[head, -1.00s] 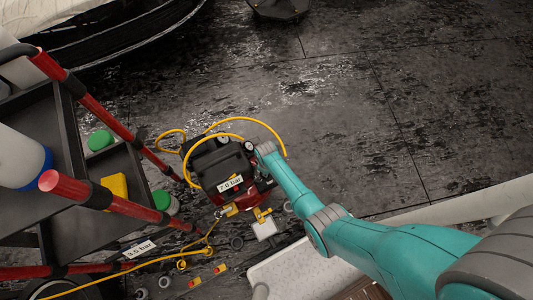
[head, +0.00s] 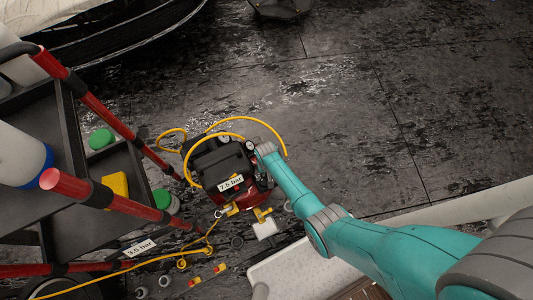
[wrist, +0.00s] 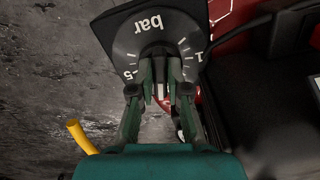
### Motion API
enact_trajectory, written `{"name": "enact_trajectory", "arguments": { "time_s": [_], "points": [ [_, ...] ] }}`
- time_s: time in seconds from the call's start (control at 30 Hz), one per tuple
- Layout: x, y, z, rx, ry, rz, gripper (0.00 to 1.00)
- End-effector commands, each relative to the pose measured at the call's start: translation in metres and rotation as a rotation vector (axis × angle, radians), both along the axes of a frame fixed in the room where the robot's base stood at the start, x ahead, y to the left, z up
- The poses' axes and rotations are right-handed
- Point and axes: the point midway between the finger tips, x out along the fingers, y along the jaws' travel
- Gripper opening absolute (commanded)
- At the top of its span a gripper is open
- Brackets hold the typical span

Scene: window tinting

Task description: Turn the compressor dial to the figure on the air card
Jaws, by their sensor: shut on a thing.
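The compressor (head: 213,165) is a black and red machine on the floor, left of my arm. A white card (head: 139,248) reading 3.5 bar shows at the lower left by the cart. In the wrist view the dial plate (wrist: 128,38) is dark grey and marked "bar", with a 1 and a 5 readable. My gripper (wrist: 161,88) is shut on the dial knob (wrist: 160,65) at the plate's middle; the fingers hide much of the knob. In the head view my fingers are hidden behind the arm.
A red-railed black cart (head: 100,205) stands at left with bottles, green-capped jars and a yellow block (head: 115,188). A yellow hose (head: 262,120) loops around the compressor. Several small fittings lie on the floor below it. The dark floor (head: 330,110) beyond is open.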

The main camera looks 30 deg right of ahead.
Motion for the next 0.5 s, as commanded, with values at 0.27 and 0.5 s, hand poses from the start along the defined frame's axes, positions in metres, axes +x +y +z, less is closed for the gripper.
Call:
{"name": "enact_trajectory", "arguments": {
  "time_s": [0.27,0.5],
  "points": [
    [-0.0007,0.0006,-0.0008,0.0,0.0,-0.081,0.0],
    [-0.0007,0.0006,-0.0009,0.0,0.0,-0.097,0.0]
  ]
}}
